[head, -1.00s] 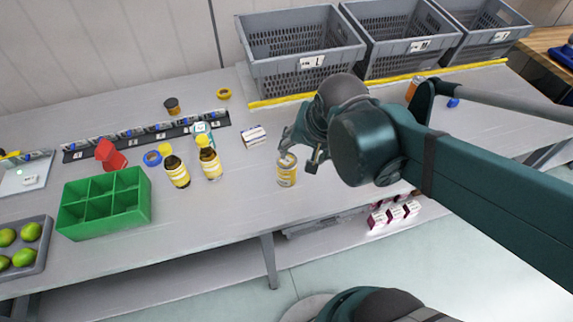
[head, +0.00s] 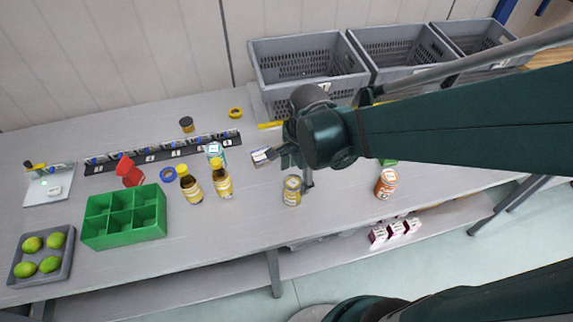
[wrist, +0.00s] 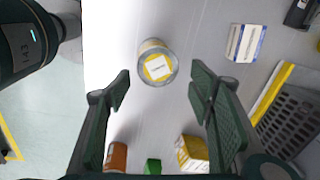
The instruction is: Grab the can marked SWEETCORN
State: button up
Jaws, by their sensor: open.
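A can with a yellow label (head: 292,191) stands upright on the grey bench, near its front edge. Its lid carries a yellow and white sticker, seen from above in the wrist view (wrist: 157,66); the print is too small to read. My gripper (head: 295,170) is open and empty, behind and above this can. In the wrist view my two fingers (wrist: 160,84) are spread, and the can shows between and just past their tips. A second can with an orange-red label (head: 386,184) stands farther right; its print is unreadable too.
Two yellow-labelled bottles (head: 221,180) stand left of the can. A small white and blue box (head: 261,157) lies behind it. A green divided tray (head: 125,232) and a tray of green fruit (head: 68,262) are at left. Grey crates (head: 308,68) line the back.

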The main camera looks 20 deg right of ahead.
aim_at(293, 182)
jog(key=m+p, duration=0.2)
jog(key=shift+w+a+f+m+g, duration=0.1)
jog(key=shift+a+f+m+g, duration=0.2)
jog(key=shift+a+g, duration=0.1)
jog(key=shift+a+f+m+g+p, duration=0.3)
jog(key=shift+f+m+p, duration=0.15)
jog(key=shift+m, duration=0.35)
jog(key=shift+f, duration=1.25)
jog(key=shift+f, duration=0.15)
jog(key=shift+s+f+b, duration=0.2)
jog(key=shift+f+b, duration=0.55)
jog(key=shift+f, duration=1.7)
jog(key=c, duration=1.2)
